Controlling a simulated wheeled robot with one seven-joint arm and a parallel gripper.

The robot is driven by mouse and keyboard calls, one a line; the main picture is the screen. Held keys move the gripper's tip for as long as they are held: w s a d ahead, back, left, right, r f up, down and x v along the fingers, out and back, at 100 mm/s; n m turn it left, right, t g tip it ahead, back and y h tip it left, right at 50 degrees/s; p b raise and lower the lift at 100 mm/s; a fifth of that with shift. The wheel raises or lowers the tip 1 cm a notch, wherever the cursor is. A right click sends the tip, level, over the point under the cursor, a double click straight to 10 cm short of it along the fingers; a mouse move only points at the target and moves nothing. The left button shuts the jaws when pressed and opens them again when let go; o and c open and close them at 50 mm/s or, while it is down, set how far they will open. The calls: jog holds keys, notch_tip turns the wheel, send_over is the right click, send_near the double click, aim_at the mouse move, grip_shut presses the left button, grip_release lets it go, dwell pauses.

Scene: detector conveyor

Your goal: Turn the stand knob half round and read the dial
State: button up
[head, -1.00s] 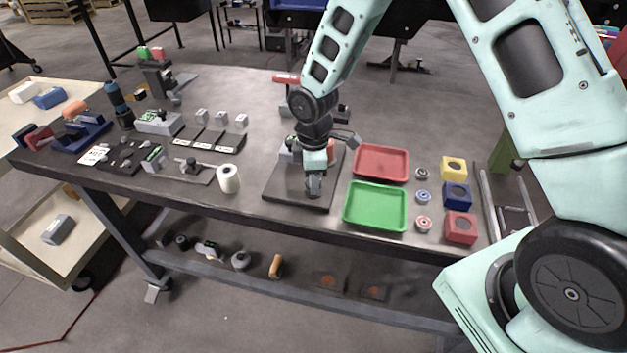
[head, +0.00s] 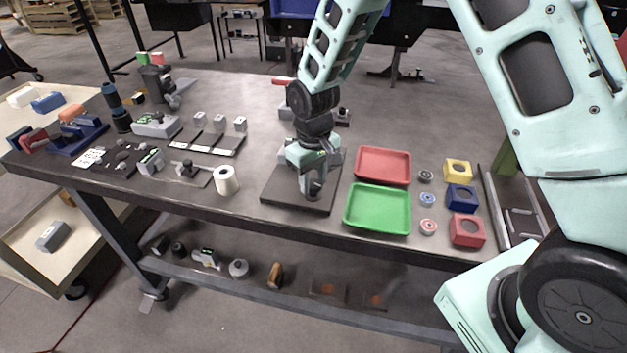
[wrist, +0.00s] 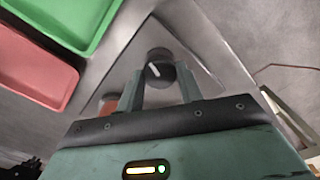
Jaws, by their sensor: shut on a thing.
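The stand has a dark square base plate (head: 283,192) on the workbench, left of the two trays. My gripper (head: 311,188) is over this plate, pointing down, and hides most of the stand in the head view. In the wrist view the stand knob (wrist: 159,66) is black and round with a white pointer mark. It sits between the two fingertips of my gripper (wrist: 160,76), which are shut on it. The pointer lies slantwise in the picture. I cannot make out the dial or a reading in either view.
A red tray (head: 383,165) and a green tray (head: 377,209) lie right of the plate. Beyond them are small round parts and yellow, blue and red blocks (head: 466,230). A white roll (head: 225,180) stands to the left. A round orange-red part (wrist: 108,103) is near the left finger.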

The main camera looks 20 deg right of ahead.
aim_at(313, 183)
jog(key=m, duration=0.3)
jog(key=shift+m, duration=0.4)
jog(key=m, duration=0.3)
jog(key=shift+r+m, duration=0.1)
jog(key=shift+m, duration=0.2)
jog(key=m+p, duration=0.2)
jog(key=m, duration=0.4)
jog(key=shift+w, duration=0.1)
jog(key=shift+m, duration=0.3)
jog(key=o, duration=1)
notch_tip(313, 183, up, 17)
jog(key=shift+r+b, duration=0.15)
jog(key=shift+b, duration=1.1)
